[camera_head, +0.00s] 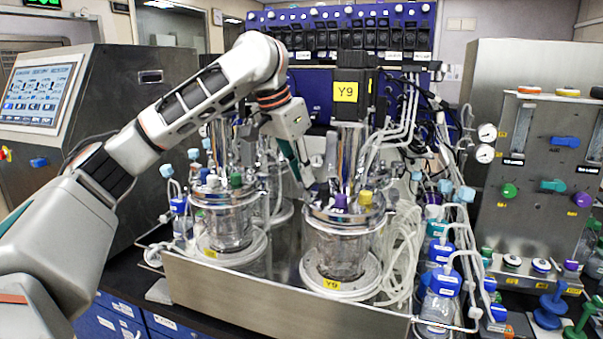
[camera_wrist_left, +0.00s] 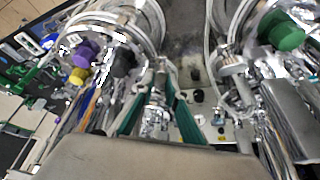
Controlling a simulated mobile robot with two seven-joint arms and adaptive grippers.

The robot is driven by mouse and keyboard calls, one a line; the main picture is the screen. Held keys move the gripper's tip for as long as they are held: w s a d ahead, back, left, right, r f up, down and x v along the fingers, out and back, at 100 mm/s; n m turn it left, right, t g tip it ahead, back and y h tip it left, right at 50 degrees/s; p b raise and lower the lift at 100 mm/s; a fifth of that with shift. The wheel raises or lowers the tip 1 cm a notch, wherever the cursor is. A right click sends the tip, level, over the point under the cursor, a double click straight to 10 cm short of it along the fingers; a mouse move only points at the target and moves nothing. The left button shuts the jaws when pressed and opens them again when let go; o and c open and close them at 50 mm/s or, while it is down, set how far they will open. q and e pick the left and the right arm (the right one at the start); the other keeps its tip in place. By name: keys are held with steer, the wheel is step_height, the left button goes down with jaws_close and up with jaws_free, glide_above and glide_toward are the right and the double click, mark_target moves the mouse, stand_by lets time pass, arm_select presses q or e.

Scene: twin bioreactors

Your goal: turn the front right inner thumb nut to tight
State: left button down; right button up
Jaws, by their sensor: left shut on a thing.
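My left gripper (camera_head: 308,184) reaches down from the upper left to the left edge of the right-hand vessel's metal lid (camera_head: 343,212). In the wrist view its green fingers (camera_wrist_left: 158,100) are closed around a small shiny metal part, which I take for the thumb nut (camera_wrist_left: 154,112). In the head view the fingertips largely hide that nut, and its turn angle cannot be read. The right-hand glass vessel (camera_head: 338,256) stands upright on its round base, with a purple cap (camera_head: 340,201) and a yellow cap (camera_head: 365,197) on the lid. My right gripper is not in view.
The left-hand vessel (camera_head: 222,232), with a green cap (camera_head: 236,179), stands close by. A motor marked Y9 (camera_head: 346,91) rises above the right vessel. Looped clear tubing (camera_head: 403,250) and blue-capped bottles (camera_head: 440,283) crowd the right side. A steel tray edge (camera_head: 270,298) runs along the front.

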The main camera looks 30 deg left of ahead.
arm_select(q)
steer(key=m, duration=0.2)
steer(key=m+h, duration=0.1)
steer(key=m, duration=0.1)
steer(key=shift+w+a+m+g+h, duration=0.1)
steer(key=shift+a+m+g+h, duration=0.05)
steer(key=shift+m+g+h, duration=0.2)
steer(key=shift+a+m+g+h, duration=0.1)
steer(key=shift+m+g+h, duration=0.35)
steer(key=shift+m, duration=1.3)
steer(key=c, duration=2)
jaws_free()
steer(key=shift+w, duration=0.1)
steer(key=v, duration=1.2)
steer(key=shift+w, duration=0.1)
